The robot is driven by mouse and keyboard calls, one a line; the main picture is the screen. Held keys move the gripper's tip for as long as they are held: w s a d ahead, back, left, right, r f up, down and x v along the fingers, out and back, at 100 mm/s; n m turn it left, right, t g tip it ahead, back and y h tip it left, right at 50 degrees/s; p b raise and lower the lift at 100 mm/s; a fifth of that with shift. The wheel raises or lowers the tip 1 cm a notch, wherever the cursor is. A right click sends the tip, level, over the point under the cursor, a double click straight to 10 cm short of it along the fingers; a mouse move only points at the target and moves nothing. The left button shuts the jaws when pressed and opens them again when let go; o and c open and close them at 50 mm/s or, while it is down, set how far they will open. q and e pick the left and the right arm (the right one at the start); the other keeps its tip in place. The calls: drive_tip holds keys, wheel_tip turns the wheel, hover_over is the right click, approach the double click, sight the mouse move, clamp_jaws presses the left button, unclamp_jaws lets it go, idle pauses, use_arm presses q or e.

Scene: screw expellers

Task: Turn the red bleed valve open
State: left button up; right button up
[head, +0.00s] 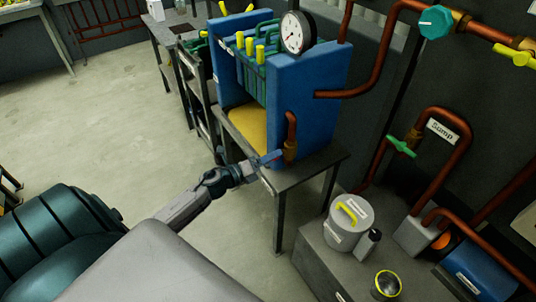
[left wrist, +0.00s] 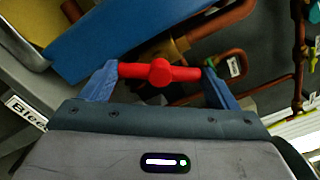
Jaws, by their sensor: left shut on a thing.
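The red bleed valve handle (left wrist: 160,71) is a bar with a round hub, level across the left wrist view. My left gripper (left wrist: 159,82) has one blue finger at each end of the bar and is shut on it. In the head view my left gripper (head: 271,158) is at the front of the blue filter press, beside a copper pipe with a brass fitting (head: 290,150). The handle is mostly hidden there by the fingers. A label beginning "Blee" (left wrist: 25,112) shows at the left in the left wrist view. My right gripper is out of view.
The blue press (head: 305,95) stands on a grey table (head: 312,167) and carries a gauge (head: 297,32). A green-handled valve (head: 401,146) is near the "Sump" label.

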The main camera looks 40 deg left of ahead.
use_arm(q)
drive_tip(key=shift+n+p, duration=2.1)
drive_tip(key=shift+n, duration=1.3)
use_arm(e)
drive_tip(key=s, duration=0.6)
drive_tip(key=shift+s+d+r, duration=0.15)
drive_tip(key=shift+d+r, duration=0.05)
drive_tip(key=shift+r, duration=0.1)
use_arm(q)
drive_tip(key=o, duration=0.9)
drive_tip(key=shift+f, duration=0.1)
drive_tip(key=b+v, duration=0.2)
drive_tip(key=v, duration=0.8)
drive_tip(key=shift+s+a, duration=0.2)
drive_tip(key=shift+s, duration=0.1)
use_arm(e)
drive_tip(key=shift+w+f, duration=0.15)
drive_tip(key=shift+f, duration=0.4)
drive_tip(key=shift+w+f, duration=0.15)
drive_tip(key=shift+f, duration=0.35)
